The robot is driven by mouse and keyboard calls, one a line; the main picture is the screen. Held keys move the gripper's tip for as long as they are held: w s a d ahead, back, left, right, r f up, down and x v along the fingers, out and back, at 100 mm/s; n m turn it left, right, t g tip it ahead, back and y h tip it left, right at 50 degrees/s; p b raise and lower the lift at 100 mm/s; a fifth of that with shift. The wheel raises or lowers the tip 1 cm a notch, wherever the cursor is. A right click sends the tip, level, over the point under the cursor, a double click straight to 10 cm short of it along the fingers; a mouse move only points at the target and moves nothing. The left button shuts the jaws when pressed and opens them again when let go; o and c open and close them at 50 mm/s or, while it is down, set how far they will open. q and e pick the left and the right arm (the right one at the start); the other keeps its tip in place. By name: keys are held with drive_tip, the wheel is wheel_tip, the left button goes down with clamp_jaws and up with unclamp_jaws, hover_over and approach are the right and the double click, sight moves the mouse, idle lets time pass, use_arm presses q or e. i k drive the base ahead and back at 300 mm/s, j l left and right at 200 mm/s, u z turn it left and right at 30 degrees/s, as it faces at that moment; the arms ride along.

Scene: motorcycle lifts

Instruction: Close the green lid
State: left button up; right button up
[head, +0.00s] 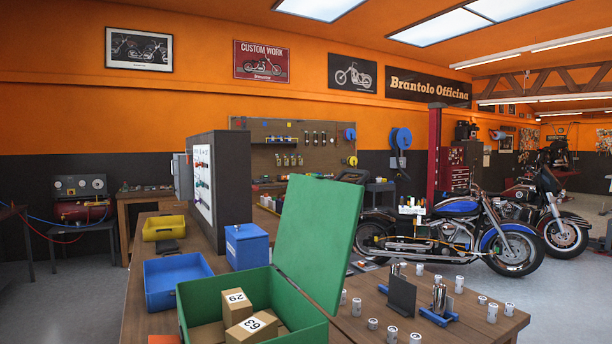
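The green lid (318,236) stands open, close to upright, at the right rear side of a green box (302,324) on the wooden bench near the bottom of the head view. It leans slightly to the right. Inside the box are cardboard blocks, one marked 29 (237,304) and one marked 63 (256,327). The front of the box is cut off by the bottom edge of the picture. Neither of my grippers shows in the head view.
Left of the green box are an open blue bin (176,283) and a yellow bin (164,227). A closed blue box (246,245) stands behind it. A lower table (462,318) at right holds several small cans and a dark stand (402,295). Motorcycles (450,238) stand beyond.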

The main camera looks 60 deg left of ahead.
sight(316, 231)
drive_tip(key=i+u, duration=0.25)
drive_tip(key=u, duration=0.15)
drive_tip(key=i+u, duration=0.25)
drive_tip(key=u, duration=0.2)
drive_tip(key=i+l+u, duration=0.1)
drive_tip(key=i+u, duration=0.15)
drive_tip(key=u, duration=0.15)
drive_tip(key=i+u, duration=0.2)
drive_tip(key=u, duration=0.2)
drive_tip(key=i+u, duration=0.15)
drive_tip(key=u, duration=0.25)
drive_tip(key=i+l+u, duration=0.15)
drive_tip(key=u, duration=0.25)
